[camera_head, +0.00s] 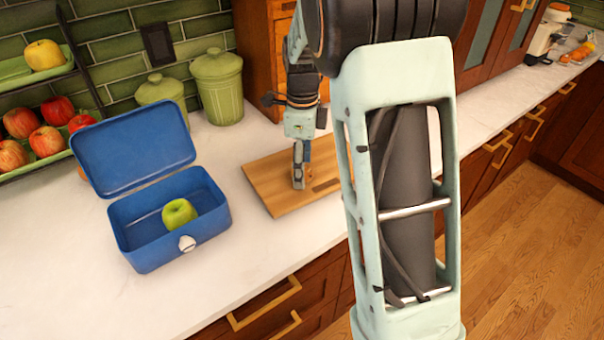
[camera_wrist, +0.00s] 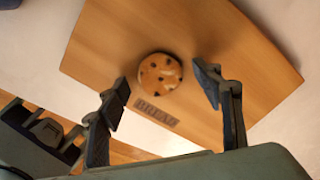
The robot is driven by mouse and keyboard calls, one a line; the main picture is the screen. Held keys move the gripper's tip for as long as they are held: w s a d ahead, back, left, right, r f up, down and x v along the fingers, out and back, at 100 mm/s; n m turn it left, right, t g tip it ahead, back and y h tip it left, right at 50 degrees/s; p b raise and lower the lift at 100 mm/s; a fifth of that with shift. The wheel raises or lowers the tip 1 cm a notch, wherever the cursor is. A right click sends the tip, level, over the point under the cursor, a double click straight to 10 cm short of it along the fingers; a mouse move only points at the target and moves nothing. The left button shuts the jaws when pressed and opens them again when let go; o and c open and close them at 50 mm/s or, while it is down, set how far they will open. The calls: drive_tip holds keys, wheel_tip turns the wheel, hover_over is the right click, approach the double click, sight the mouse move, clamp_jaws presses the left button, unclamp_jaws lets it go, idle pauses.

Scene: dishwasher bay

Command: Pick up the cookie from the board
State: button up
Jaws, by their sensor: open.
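The cookie (camera_wrist: 160,73) is round and golden brown with dark chips. It lies flat on the wooden board (camera_wrist: 110,50), above the dark lettering in the wrist view. My gripper (camera_wrist: 165,87) is open, with its two fingers on either side of the cookie's near edge and apart from it. In the head view my gripper (camera_head: 300,180) points down over the board (camera_head: 270,183). The cookie is mostly hidden there behind the fingers.
An open blue lunch box (camera_head: 150,245) holding a green apple (camera_head: 179,214) stands left of the board. Green canisters (camera_head: 217,85) stand behind it, and a fruit rack (camera_head: 40,150) is at the far left. White counter (camera_head: 200,300) is clear in front.

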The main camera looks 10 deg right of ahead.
drive_tip(key=shift+c, duration=0.6)
drive_tip(key=c, duration=0.6)
